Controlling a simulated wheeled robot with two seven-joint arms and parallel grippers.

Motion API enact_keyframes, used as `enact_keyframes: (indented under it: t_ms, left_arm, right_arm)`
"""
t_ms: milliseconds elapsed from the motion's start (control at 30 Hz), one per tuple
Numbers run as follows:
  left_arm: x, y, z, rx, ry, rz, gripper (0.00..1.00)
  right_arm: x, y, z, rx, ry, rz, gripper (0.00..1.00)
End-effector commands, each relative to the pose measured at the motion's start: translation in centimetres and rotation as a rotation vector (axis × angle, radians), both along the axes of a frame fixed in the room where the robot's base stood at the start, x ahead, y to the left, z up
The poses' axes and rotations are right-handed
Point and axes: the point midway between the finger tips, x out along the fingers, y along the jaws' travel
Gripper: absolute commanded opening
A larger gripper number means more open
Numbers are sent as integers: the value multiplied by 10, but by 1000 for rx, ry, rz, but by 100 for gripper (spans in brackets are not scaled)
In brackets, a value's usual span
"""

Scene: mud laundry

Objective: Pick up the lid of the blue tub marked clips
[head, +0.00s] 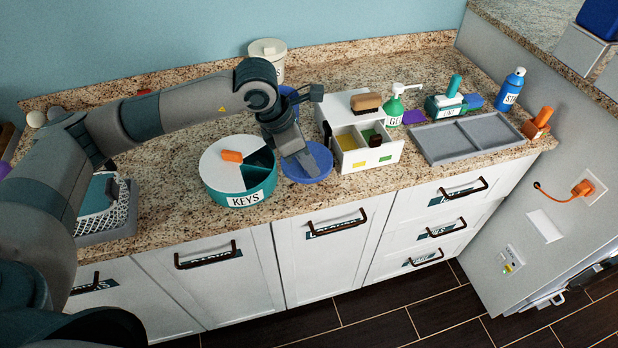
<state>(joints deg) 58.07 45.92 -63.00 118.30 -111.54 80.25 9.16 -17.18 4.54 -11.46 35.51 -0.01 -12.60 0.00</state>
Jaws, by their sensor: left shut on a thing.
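My left gripper (301,164) reaches down over the counter with its fingers shut on a round blue lid (322,157). The lid is at the front of the counter, just right of the round teal container marked KEYS. I cannot tell whether it touches the counter. A blue rounded thing (290,94), possibly the tub, shows behind my gripper and is mostly hidden by it. No clips label is visible. My right gripper is not in view.
The KEYS container (238,191) with an orange piece on top stands close left of the lid. A white divided box (382,153) stands close right.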

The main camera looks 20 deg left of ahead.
Motion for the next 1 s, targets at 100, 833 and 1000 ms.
enact_keyframes:
  t_ms: [100, 833, 1000]
  left_arm:
    - [2, -1, 25, -2, -7, -1, 0]
    - [0, 0, 120, 0, 0, 0, 0]
    - [0, 0, 120, 0, 0, 0, 0]
  right_arm:
    - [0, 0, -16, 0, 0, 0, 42]
    - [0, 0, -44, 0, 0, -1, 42]
    - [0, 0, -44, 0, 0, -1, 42]
